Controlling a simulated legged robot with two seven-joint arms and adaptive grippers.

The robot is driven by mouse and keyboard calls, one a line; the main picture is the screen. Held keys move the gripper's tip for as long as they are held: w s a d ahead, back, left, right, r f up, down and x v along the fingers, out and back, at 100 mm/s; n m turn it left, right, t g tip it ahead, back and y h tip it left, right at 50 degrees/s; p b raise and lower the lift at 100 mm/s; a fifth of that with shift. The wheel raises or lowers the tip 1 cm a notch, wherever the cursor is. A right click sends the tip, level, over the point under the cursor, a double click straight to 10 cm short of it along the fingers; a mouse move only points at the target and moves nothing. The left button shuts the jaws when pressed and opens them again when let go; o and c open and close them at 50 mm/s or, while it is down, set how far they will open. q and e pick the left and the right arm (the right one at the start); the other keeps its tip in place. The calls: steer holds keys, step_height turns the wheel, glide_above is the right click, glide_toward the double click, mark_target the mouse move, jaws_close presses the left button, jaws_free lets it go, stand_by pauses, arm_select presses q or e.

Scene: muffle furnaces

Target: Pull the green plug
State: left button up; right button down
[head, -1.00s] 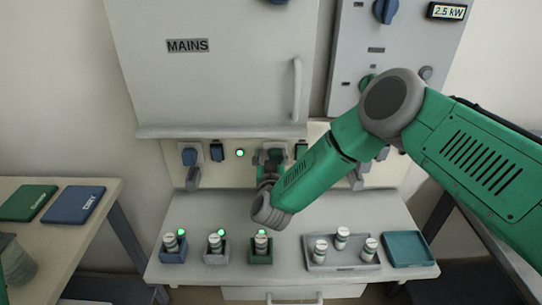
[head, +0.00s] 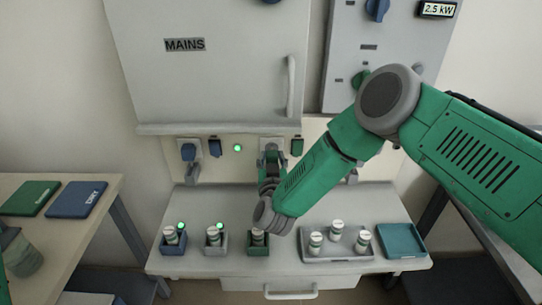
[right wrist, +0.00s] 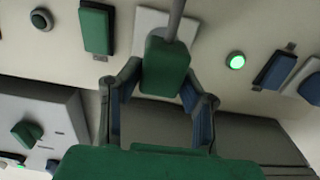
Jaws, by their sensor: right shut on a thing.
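The green plug (right wrist: 165,68) sits between the two fingers of my right gripper (right wrist: 162,88) in the right wrist view, with a grey cable running from it. The gripper is shut on it. A white socket plate (right wrist: 150,22) shows behind the plug, which looks offset from the plate; how far apart they are is hard to tell. In the head view my right gripper (head: 268,175) is in front of the lower panel, below the socket plate (head: 272,145), and the plug is hidden there. My left gripper is not clearly in view.
A blue plug (head: 188,153), a green lamp (head: 237,148) and a green switch (head: 297,146) are on the panel. Below, the bench bears blue (head: 172,249), grey (head: 215,247) and green (head: 258,251) holders with vials, a grey tray (head: 338,254) and an empty teal tray (head: 402,240).

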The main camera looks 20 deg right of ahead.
steer(key=c, duration=1.2)
jaws_free()
steer(key=shift+s+d+f, duration=0.1)
steer(key=shift+d+f, duration=0.05)
steer(key=shift+f, duration=0.1)
arm_select(q)
steer(key=shift+d, duration=0.3)
arm_select(e)
steer(key=shift+o, duration=0.4)
steer(key=shift+d, duration=0.1)
steer(key=shift+a+r, duration=0.1)
steer(key=shift+a, duration=0.15)
steer(key=shift+s+a, duration=0.2)
arm_select(q)
steer(key=shift+s+a, duration=0.1)
steer(key=shift+a, duration=0.15)
arm_select(e)
steer(key=v, duration=1.1)
steer(key=shift+s+d, duration=0.15)
